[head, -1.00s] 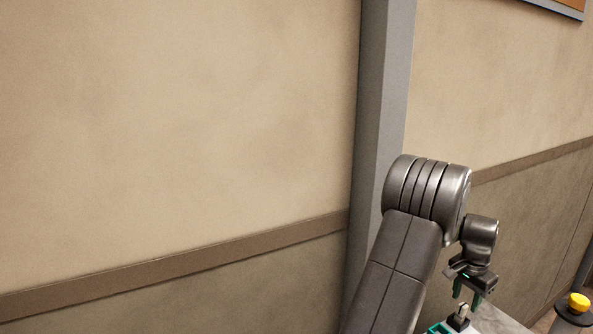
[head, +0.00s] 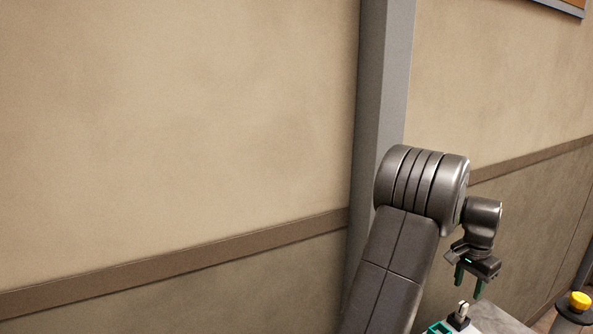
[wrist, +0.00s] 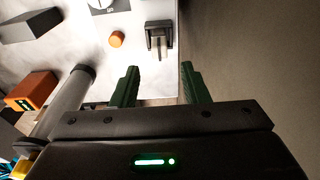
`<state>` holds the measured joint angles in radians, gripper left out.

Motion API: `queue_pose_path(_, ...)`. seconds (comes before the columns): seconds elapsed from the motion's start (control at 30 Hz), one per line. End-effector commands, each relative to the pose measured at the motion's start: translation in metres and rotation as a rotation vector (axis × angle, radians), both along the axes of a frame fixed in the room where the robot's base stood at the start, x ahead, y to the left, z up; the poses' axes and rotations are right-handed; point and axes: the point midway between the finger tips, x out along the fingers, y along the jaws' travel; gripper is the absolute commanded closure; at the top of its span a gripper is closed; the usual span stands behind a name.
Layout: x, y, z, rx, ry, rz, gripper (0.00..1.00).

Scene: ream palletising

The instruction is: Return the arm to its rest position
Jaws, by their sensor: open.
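My gripper (head: 468,285) hangs from my bent arm at the lower right of the head view, with its green fingers pointing down. In the wrist view my gripper (wrist: 158,78) shows two green fingers spread apart with nothing between them. It is open and empty, a little above a pale grey surface (head: 495,318). That surface also shows in the wrist view (wrist: 85,48).
A small dark fitting with a light top (head: 461,314) stands on the surface under the gripper. An orange knob (wrist: 116,39) and an orange box (wrist: 33,91) show in the wrist view. A yellow-topped post (head: 579,301) stands at right. A grey column (head: 382,90) and beige wall (head: 180,120) stand behind.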

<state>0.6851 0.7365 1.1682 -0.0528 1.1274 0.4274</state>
Motion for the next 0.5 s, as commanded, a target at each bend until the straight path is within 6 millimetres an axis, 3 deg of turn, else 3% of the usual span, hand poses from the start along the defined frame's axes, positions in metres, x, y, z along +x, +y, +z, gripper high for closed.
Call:
queue_pose_path(0.37, 0.003, -0.008, -0.078, 0.002, 0.003, 0.0, 0.59)
queue_pose_path(0.5, 0.005, -0.009, -0.05, -0.006, -0.006, -0.001, 0.59)
